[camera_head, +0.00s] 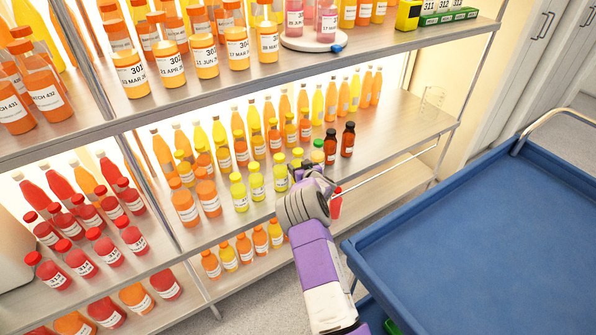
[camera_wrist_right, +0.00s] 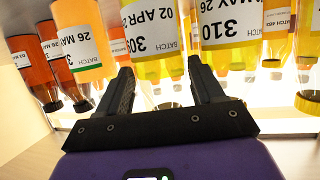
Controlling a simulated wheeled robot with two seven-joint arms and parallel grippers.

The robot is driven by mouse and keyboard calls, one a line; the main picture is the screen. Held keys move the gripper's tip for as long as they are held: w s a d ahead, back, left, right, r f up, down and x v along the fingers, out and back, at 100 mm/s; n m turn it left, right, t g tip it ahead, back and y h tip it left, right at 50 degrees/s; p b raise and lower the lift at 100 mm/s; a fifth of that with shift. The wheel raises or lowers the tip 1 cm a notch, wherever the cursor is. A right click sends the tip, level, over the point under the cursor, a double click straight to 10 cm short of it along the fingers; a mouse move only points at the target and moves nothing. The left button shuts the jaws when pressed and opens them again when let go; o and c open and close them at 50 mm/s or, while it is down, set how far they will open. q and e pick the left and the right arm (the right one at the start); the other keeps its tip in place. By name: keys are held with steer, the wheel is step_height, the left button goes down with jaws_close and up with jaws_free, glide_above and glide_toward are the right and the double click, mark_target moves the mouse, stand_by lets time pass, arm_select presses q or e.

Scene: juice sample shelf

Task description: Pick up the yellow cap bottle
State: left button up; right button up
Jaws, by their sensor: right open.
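Several yellow-capped bottles of yellow juice stand at the front of the middle shelf in the head view, including one at the left (camera_head: 239,192), one beside it (camera_head: 256,182) and one nearest my gripper (camera_head: 280,178). My right gripper (camera_head: 308,170) reaches in over the shelf edge, just right of that nearest bottle. In the wrist view, which looks upside down, the right gripper (camera_wrist_right: 165,88) is open, its fingers pointing at yellow bottles labelled 309 (camera_wrist_right: 152,35) and 310 (camera_wrist_right: 226,28). I see no bottle held. My gripper partly hides the shelf front. My left gripper is out of view.
Dark-capped brown bottles (camera_head: 347,140) and a green-capped bottle (camera_head: 317,153) stand close to the gripper. Taller bottles fill the row behind. The upper shelf (camera_head: 285,72) overhangs. A blue cart tray (camera_head: 480,230) is empty at the right. The middle shelf's right end is mostly clear.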

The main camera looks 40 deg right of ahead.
steer(key=shift+c, duration=0.2)
steer(key=c, duration=0.9)
steer(key=shift+o, duration=0.2)
steer(key=shift+r, duration=0.1)
step_height(320, 180, up, 22)
steer(key=p, duration=1.1)
steer(key=shift+w, duration=0.1)
